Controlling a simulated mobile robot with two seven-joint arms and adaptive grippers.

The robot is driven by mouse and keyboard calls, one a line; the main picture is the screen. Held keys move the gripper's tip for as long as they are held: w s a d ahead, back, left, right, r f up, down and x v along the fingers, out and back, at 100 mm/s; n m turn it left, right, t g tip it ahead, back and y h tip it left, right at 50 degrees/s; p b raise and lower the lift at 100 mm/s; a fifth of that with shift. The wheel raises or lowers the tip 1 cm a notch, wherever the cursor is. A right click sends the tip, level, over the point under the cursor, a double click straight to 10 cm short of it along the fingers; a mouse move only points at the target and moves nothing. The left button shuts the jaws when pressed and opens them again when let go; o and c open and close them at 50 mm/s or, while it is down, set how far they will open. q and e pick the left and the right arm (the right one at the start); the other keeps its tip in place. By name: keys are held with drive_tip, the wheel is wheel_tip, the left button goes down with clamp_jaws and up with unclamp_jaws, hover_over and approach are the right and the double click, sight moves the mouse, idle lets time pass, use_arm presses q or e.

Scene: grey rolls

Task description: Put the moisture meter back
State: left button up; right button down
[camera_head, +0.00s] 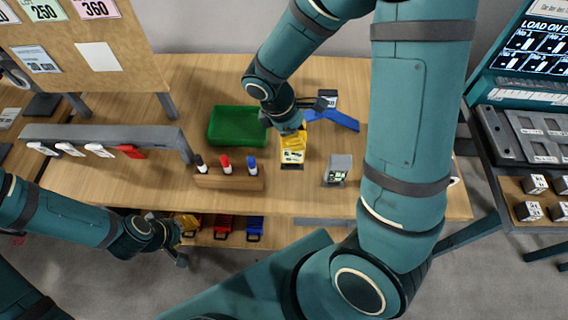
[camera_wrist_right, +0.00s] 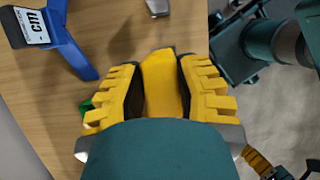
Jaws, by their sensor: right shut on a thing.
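The moisture meter (camera_head: 292,156) is yellow with a pale label or display on its face, above the table in the head view. My right gripper (camera_head: 289,132) is shut on it from above. In the right wrist view the yellow body of the meter (camera_wrist_right: 160,84) is between the two fingers of the right gripper (camera_wrist_right: 161,92). I cannot tell whether its lower end touches the table. My left gripper (camera_head: 172,244) is low at the left, in front of the table edge and away from the meter; its finger opening is unclear.
A green tray (camera_head: 238,139) is left of the meter. A blue stand (camera_head: 338,118) with a cm label is behind right. A grey block (camera_head: 338,164) stands to the right. A wooden marker holder (camera_head: 228,182) is front left. Small colored bins (camera_head: 222,227) sit below.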

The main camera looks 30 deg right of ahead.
sight(297, 158)
wheel_tip(297, 158, down, 5)
drive_tip(key=shift+s+f+b, duration=0.15)
drive_tip(key=shift+b, duration=0.25)
drive_tip(key=shift+f, duration=0.55)
wheel_tip(297, 158, down, 3)
drive_tip(key=shift+f+b, duration=0.1)
drive_tip(key=shift+b, duration=0.25)
drive_tip(key=shift+f, duration=0.15)
drive_tip(key=shift+f, duration=0.15)
drive_tip(key=c, duration=0.7)
unclamp_jaws()
drive_tip(key=shift+c, duration=0.2)
